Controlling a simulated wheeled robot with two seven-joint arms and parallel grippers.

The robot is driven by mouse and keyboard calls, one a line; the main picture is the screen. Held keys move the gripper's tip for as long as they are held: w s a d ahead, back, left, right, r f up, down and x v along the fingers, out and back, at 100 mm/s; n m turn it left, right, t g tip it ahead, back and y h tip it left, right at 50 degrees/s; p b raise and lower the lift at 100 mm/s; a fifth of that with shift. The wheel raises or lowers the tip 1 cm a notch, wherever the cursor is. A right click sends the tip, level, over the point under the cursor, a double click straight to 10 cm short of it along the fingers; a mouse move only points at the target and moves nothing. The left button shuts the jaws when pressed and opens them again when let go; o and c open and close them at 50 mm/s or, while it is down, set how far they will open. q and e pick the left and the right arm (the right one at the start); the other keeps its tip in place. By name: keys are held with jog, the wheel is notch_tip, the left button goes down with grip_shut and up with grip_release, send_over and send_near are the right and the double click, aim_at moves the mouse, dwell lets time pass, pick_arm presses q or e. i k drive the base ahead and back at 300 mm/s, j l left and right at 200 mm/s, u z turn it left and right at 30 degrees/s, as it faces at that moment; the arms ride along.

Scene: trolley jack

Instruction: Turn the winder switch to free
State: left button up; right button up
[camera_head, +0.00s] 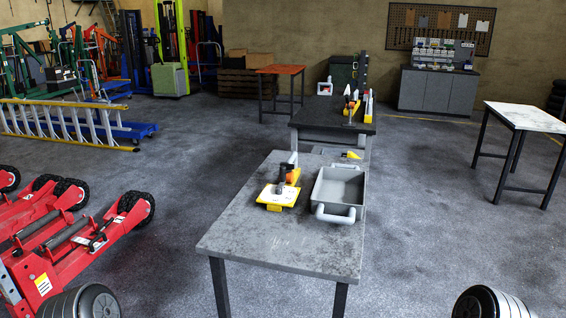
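I cannot make out a winder switch for certain at this size. A yellow and white device (277,197) with a dark upright part and an orange part stands on the near grey table (250,240). Red trolley jacks (70,250) with black knobbly wheels stand on the floor at the left, cut by the picture edge; no switch can be told on them. Neither of my grippers is in view.
A grey bin (339,187) sits beside the yellow device. A dark table (310,119) with yellow and red items stands behind. A yellow ladder (68,124) lies at left, a pale-topped table (530,117) stands at right. Floor right of the near table is clear.

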aim_at(289, 167)
jog(key=j+u, duration=0.1)
jog(key=u, duration=1.85)
jog(key=i+z, duration=0.25)
jog(key=i, duration=1.65)
jog(key=i+z, duration=0.3)
jog(key=i, duration=0.3)
jog(key=i+j+z, duration=0.3)
jog(key=i, duration=0.3)
jog(key=i+l+z, duration=0.25)
jog(key=z, duration=0.15)
jog(key=i+z, duration=0.35)
jog(key=i, duration=0.15)
jog(key=i+z, duration=0.95)
jog(key=i, duration=0.7)
jog(key=i+j+z, duration=0.2)
jog(key=i, duration=0.65)
jog(key=l+z, duration=0.1)
jog(key=z, duration=0.45)
